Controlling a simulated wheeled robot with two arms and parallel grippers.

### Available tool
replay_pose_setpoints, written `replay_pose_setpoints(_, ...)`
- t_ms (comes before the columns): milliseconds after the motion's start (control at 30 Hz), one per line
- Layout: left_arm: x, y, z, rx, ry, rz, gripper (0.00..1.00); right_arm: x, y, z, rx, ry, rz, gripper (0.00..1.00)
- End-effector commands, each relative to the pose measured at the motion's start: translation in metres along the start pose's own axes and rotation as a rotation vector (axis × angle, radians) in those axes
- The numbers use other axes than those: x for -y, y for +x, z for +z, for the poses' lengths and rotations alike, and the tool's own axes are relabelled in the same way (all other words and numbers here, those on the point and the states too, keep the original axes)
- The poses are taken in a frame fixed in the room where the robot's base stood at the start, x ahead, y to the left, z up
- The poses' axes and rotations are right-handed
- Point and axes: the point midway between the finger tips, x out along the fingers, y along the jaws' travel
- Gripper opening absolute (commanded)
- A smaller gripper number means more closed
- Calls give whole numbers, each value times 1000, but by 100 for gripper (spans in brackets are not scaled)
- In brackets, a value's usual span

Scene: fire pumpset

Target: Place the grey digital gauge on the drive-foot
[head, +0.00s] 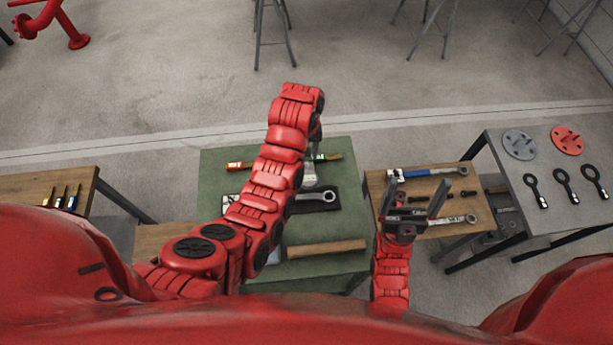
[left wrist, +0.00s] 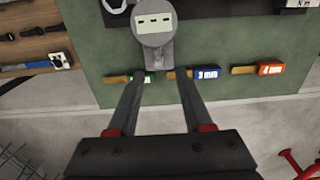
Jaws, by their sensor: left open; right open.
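The grey digital gauge (left wrist: 153,22) has a round face with a pale display and shows at the top of the left wrist view. A grey block-like part (left wrist: 160,53) adjoins it; I cannot tell whether this is the drive-foot or part of the gauge. In the head view a grey piece, seemingly the gauge (head: 309,175), shows beside my left wrist over the green table. My left gripper (left wrist: 161,76) is open and empty, its fingertips just short of the grey part. My right gripper (head: 413,198) is open and empty above the wooden bench.
The wooden bench (head: 440,188) holds wrenches. A grey table (head: 560,212) at right carries discs and black ring tools.

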Motion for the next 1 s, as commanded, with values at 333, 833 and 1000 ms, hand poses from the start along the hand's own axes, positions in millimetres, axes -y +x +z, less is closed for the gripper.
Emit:
replay_pose_setpoints(333,-1,34,8,3,1,-2,50,-1,27,-5,-1,0,0,92)
replay_pose_setpoints(833,-2,52,7,-1,0,1,45,-2,31,-5,0,0,0,92)
replay_pose_setpoints(1000,-2,52,7,-1,0,0,14,-2,31,-5,0,0,0,92)
